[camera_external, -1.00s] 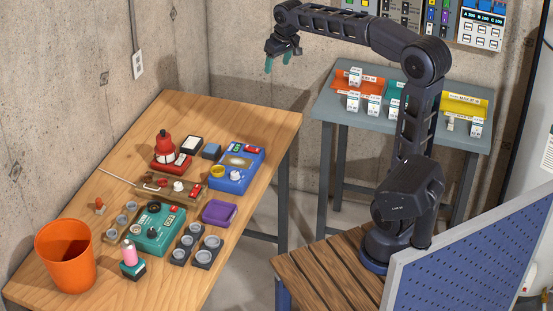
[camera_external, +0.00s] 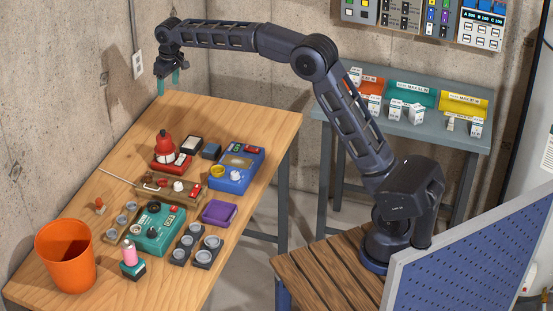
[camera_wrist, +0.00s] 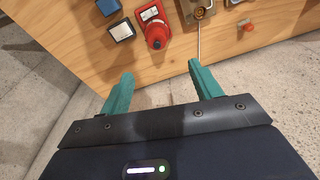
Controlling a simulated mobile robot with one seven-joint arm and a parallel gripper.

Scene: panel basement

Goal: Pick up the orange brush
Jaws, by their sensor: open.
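A small orange item (camera_external: 99,205) stands near the left edge of the wooden table (camera_external: 243,118), with a brownish lower part. It may be the orange brush, but it is too small to tell. It also seems to show at the upper right of the wrist view (camera_wrist: 246,25). My gripper (camera_external: 167,84) hangs above the far left end of the table, fingers downward, well away from this item. In the wrist view my two green fingers (camera_wrist: 161,72) are spread apart with nothing between them.
An orange bin (camera_external: 66,262) stands at the table's near left. A thin rod (camera_external: 116,182) points left. The far end is clear.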

